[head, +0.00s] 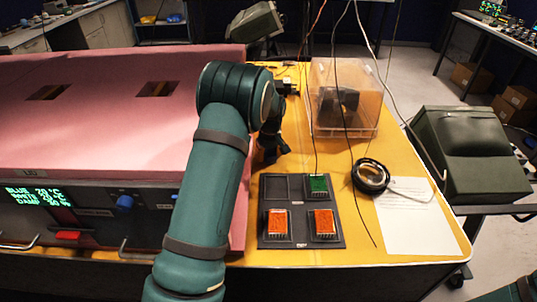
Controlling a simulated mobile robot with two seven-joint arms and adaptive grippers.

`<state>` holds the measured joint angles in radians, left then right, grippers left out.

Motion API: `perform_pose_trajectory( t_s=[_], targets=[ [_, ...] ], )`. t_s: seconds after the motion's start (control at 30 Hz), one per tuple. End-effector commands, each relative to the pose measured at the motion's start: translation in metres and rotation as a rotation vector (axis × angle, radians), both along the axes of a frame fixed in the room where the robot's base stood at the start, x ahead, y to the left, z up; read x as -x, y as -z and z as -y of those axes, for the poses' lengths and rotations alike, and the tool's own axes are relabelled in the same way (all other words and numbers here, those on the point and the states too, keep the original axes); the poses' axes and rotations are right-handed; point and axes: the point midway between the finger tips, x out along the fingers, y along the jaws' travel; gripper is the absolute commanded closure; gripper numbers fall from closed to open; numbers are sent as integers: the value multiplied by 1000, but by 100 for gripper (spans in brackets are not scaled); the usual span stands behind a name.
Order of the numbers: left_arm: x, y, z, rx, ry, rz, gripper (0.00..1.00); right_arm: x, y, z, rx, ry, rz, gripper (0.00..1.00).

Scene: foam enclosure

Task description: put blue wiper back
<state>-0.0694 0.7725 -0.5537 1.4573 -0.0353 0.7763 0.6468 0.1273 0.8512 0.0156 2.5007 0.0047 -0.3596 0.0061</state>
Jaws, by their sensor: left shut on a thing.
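My left gripper (270,146) is beside the right face of the pink foam enclosure (120,100), above the yellow tabletop and behind the dark tray (287,237). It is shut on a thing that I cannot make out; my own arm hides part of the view. The tray's back left slot (281,188) is empty. A green-topped block (317,185) is in the back right slot. Orange-topped blocks are in the front left slot (277,223) and front right slot (323,222). I see no blue wiper. My right gripper is out of view.
A clear box (345,98) with dark things inside stands behind the tray. A coil of black cable (370,177) and a white sheet (418,222) lie to the right. Thin cables hang down over the table. A control panel (90,212) fronts the enclosure.

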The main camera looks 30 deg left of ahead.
Motion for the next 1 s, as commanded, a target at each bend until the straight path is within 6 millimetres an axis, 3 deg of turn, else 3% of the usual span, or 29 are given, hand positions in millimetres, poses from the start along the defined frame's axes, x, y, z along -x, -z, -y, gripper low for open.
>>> perform_pose_trajectory(
  t_s=[0.13, 0.17, 0.47, 0.63, 1.0],
  targets=[
    [0, 4, 0, 0, 0, 0, 99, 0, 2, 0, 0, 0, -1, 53],
    [0, 4, 0, 0, 0, 0, 50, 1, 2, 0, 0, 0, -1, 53],
    [0, 3, 0, 0, 0, 0, 49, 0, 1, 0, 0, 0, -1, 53],
    [0, -8, 1, 0, 1, 2, 49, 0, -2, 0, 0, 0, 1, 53],
    [5, -80, 8, 0, 0, 4, 49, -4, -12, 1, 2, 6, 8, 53]
  ],
)
